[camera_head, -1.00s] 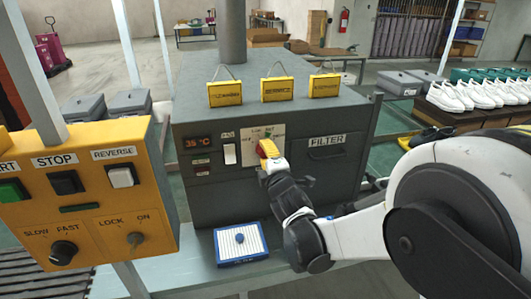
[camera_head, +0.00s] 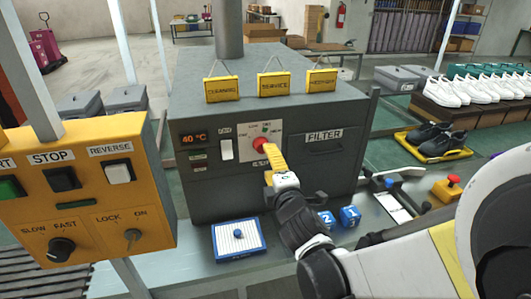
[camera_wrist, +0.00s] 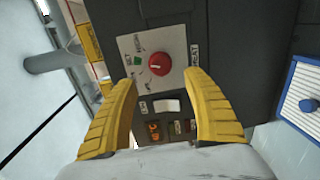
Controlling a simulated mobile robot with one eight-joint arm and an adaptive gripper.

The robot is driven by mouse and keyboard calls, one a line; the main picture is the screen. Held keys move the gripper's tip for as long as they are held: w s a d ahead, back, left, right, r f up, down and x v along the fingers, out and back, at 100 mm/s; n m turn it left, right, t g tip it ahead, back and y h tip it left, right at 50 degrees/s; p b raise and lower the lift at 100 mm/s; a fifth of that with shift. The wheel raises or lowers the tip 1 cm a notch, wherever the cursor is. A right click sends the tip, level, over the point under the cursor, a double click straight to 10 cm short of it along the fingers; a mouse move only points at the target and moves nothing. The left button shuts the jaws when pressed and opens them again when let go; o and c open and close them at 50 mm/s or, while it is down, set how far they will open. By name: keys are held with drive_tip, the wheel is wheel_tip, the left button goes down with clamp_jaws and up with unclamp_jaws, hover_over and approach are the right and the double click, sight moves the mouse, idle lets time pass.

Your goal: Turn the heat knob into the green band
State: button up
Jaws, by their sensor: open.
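The heat knob (camera_head: 260,145) is red and round, on a pale plate on the front of the dark grey machine (camera_head: 300,175). In the wrist view the knob (camera_wrist: 159,64) sits beyond and between the two yellow fingers, with a gap around it. A small green patch (camera_wrist: 137,60) shows on the plate beside the knob. I cannot tell exactly where the knob points. My gripper (camera_head: 275,160) is in front of the knob; in the wrist view my gripper (camera_wrist: 163,88) is open and empty. The display (camera_head: 193,138) reads 40 °C.
A yellow control box (camera_head: 90,195) stands at the left. Blue numbered blocks (camera_head: 349,217) and a red-topped yellow button box (camera_head: 447,188) are on the right of the bench. Yellow signs (camera_head: 274,84) stand on top.

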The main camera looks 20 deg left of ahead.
drive_tip(key=shift+v, duration=1.6)
